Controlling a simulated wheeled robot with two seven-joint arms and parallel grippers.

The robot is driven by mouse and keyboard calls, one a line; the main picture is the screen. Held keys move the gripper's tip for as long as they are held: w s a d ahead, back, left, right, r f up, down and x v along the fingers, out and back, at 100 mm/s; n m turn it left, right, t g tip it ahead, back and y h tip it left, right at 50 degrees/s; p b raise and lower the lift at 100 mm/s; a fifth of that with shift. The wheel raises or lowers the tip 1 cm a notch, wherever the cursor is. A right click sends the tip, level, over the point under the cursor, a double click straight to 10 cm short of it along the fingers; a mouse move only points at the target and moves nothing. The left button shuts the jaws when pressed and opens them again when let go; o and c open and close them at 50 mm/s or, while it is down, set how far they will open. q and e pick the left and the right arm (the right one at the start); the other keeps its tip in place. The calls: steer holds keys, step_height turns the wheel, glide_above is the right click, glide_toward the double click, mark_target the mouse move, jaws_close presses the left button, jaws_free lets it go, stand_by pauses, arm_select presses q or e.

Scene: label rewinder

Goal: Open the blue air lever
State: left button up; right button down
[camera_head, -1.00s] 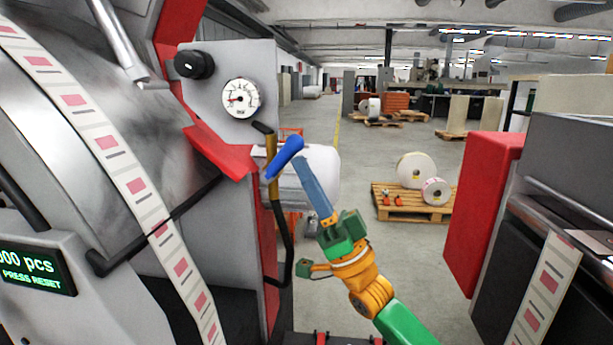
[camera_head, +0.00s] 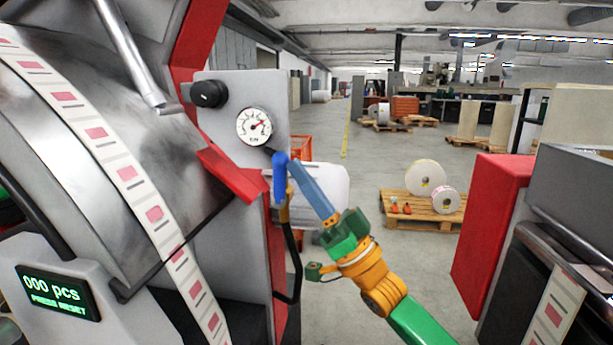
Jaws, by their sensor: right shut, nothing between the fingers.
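The blue air lever (camera_head: 280,177) is on a brass valve fitting (camera_head: 285,212) beside the grey panel of the machine at the left. It stands nearly upright, in line with the fitting and the black hose below it. My right gripper (camera_head: 296,168) is shut and empty. Its long blue fingers reach up-left, with their tips just right of the lever's handle; I cannot tell whether they touch it. The round pressure gauge (camera_head: 254,126) above the lever has its needle pointing to the upper right. My left gripper is not in view.
A black knob (camera_head: 209,94) sits on the grey panel (camera_head: 225,82). A red guard (camera_head: 232,175) juts out left of the lever. A white roll (camera_head: 325,185) is behind my fingers. A red cabinet (camera_head: 490,235) stands at the right, with free floor between.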

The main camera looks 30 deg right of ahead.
steer(key=shift+r, duration=0.1)
stand_by(0.6)
steer(key=s+a+r+b, duration=0.1)
steer(key=s+a+r, duration=0.2)
steer(key=s+r, duration=0.3)
steer(key=s+a+r+b, duration=0.1)
steer(key=s+a+r, duration=0.2)
steer(key=s+r, duration=0.3)
steer(key=shift+s+r, duration=0.4)
steer(key=shift+r, duration=0.05)
steer(key=shift+d, duration=0.1)
